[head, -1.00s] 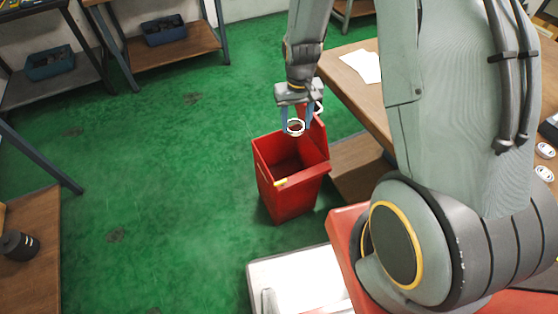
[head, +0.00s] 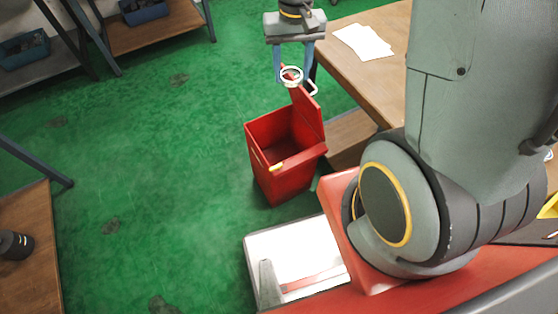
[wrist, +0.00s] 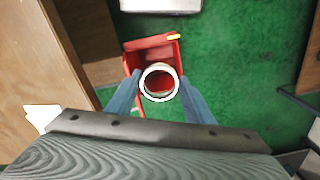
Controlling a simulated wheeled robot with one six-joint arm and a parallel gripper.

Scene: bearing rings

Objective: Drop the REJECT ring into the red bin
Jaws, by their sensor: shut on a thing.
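My gripper (head: 291,76) is shut on a white ring (head: 291,72) with blue fingers on either side of it. In the wrist view the ring (wrist: 159,82) sits between the fingertips, and red shows through its hole. The red bin (head: 287,165) stands open on the green floor, its tall back panel raised at the right. In the head view the ring appears above the bin's back edge. In the wrist view the bin (wrist: 131,63) lies below and partly behind the ring. No marking on the ring can be read.
A wooden table (head: 372,75) with white papers (head: 363,42) stands right of the bin. A white platform (head: 290,262) lies in front of it. Shelves with blue bins (head: 25,48) are at the upper left. Green floor left of the bin is clear.

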